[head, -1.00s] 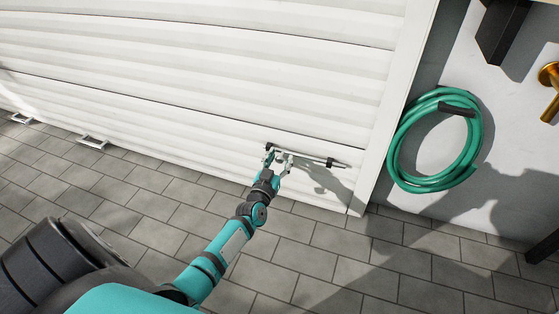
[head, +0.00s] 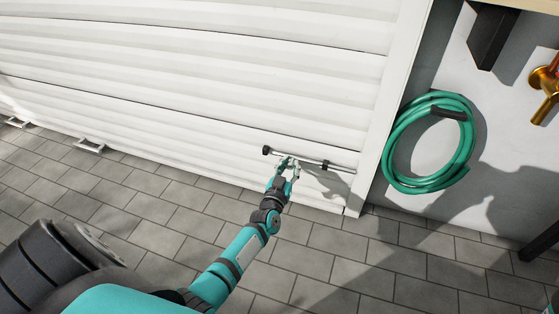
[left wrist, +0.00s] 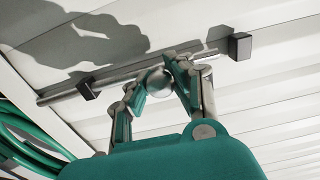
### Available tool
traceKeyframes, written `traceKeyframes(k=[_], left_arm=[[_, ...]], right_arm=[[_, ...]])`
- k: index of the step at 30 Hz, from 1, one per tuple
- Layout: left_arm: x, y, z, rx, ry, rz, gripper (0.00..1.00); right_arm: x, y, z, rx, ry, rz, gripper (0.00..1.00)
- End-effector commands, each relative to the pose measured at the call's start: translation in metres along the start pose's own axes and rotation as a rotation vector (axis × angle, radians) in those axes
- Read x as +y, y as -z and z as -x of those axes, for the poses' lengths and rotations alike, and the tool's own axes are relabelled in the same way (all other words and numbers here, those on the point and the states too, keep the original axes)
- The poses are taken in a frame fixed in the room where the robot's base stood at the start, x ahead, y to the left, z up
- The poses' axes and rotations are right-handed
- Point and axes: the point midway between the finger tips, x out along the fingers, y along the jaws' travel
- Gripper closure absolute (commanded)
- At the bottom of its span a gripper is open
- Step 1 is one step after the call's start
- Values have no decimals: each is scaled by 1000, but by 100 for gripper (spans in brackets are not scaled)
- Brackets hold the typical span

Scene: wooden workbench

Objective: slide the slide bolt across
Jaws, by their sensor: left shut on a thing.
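The slide bolt is a thin metal rod (head: 342,169) low on the white door at its right side, held by two black brackets. Its rod also shows in the left wrist view (left wrist: 120,77), running through one bracket (left wrist: 88,90) towards the left; the other bracket (left wrist: 240,46) is at the right. My left gripper (head: 289,164) is shut on the bolt's round knob (left wrist: 158,82), between the two brackets. In the left wrist view the fingers (left wrist: 156,88) stand on either side of the knob. My right gripper is not in view.
The white door frame (head: 395,110) stands just right of the bolt. A coiled green hose (head: 390,150) hangs on the wall beyond it. Metal handles (head: 88,146) sit along the door's bottom edge at left. The grey paving (head: 330,240) is clear.

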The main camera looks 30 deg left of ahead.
Motion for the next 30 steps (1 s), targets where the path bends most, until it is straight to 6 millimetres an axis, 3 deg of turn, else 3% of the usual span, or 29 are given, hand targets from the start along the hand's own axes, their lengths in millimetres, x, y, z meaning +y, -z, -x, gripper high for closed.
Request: traceKeyframes(k=[9, 10, 16, 25, 30], left_arm=[[7, -3, 3, -5, -6, 0, 100], [8, -3, 3, -5, -6, 0, 79], [7, -2, 2, -4, -5, 0, 53], [5, 0, 1, -1, -2, 0, 52], [6, 17, 1, 1, -2, 6, 52]], right_arm=[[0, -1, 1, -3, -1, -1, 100], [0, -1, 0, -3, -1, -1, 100], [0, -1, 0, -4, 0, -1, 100], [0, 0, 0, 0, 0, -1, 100], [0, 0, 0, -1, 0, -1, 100]])
